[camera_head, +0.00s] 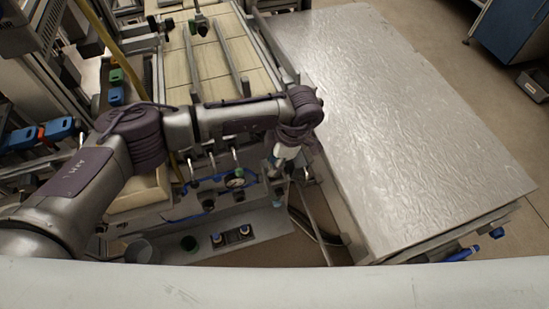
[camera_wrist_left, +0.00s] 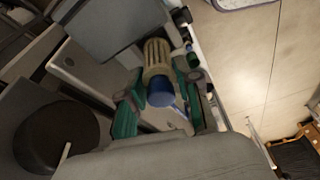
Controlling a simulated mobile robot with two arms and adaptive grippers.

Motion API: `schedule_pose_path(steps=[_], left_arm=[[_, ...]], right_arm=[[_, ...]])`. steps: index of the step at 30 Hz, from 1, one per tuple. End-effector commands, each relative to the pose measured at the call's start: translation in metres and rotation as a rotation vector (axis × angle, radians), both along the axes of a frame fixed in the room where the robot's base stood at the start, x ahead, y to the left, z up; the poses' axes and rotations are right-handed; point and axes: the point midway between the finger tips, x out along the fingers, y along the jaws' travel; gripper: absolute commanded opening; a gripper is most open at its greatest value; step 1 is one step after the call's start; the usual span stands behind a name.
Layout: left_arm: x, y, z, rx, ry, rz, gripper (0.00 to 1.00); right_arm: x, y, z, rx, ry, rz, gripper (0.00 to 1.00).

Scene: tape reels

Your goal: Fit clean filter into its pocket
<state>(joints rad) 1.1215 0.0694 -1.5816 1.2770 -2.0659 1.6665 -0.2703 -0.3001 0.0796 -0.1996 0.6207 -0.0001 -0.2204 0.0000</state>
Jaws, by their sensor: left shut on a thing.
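My left gripper (camera_head: 282,158) is at the end of the arm that crosses the machine from the left. It hangs low over the machine's front edge, beside the grey table. In the left wrist view my left gripper (camera_wrist_left: 160,98) has its green-padded fingers on either side of the filter (camera_wrist_left: 157,58), shut on it. The filter is a beige ribbed cylinder with a blue end cap turned towards the camera. In the head view the filter is too small and covered to tell apart clearly. I cannot pick out the pocket in either view. My right gripper is not in view.
A large grey textured table (camera_head: 405,120) fills the right. The machine's tiled bed with metal rails (camera_head: 215,65) lies behind my arm. Gauges and valves (camera_head: 235,182) line its front, above a grey ledge (camera_head: 215,243) with small fittings. Open floor lies beyond the table.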

Motion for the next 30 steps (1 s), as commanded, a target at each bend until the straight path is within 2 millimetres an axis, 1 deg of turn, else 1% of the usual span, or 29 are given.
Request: schedule_pose_path(steps=[1,11,12,18,24,30], left_arm=[[0.0,0.0,-0.005,0.0,0.0,0.0,0.01],[0.0,0.0,-0.025,0.0,0.001,-0.001,0.01],[0.0,0.0,-0.028,0.0,0.0,-0.001,0.01],[0.0,0.0,-0.04,0.0,0.0,-0.001,0.01],[0.0,0.0,-0.045,0.0,0.0,0.0,0.01],[-0.001,0.0,-0.047,0.001,0.003,0.0,0.01]], right_arm=[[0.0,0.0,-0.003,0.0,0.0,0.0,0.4],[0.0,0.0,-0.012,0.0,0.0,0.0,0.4],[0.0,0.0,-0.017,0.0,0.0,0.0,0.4],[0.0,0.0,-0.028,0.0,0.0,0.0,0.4],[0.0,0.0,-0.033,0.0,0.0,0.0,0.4],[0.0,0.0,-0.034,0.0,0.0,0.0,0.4]])
